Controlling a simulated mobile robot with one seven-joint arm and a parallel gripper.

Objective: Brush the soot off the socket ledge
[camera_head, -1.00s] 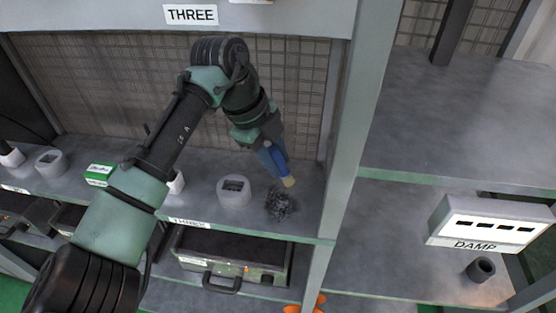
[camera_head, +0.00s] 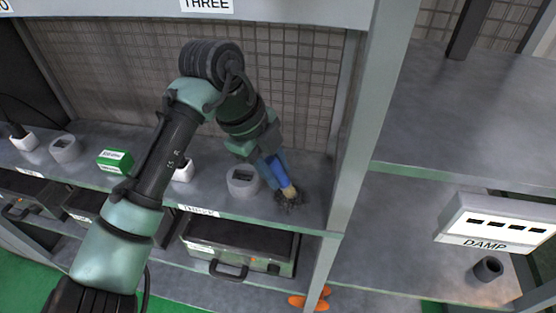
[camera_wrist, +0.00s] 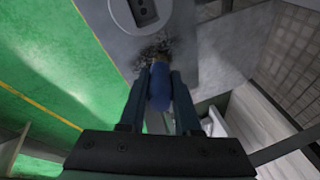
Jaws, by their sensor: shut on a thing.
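The socket ledge (camera_head: 230,203) is a grey shelf with a round grey socket (camera_head: 243,180) on it. The socket also shows at the top of the wrist view (camera_wrist: 141,14). A dark patch of soot (camera_head: 290,206) lies on the ledge to the right of the socket; it shows too in the wrist view (camera_wrist: 150,50). My gripper (camera_head: 268,160) is shut on a blue-handled brush (camera_head: 280,172), tilted with its pale bristle end down at the soot. In the wrist view the blue handle (camera_wrist: 160,88) sits between the two fingers, and the bristles are mostly hidden behind it.
A green box (camera_head: 115,160) and other pale sockets (camera_head: 65,148) stand farther left on the ledge. A box marked DAMP (camera_head: 490,222) is at the right.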

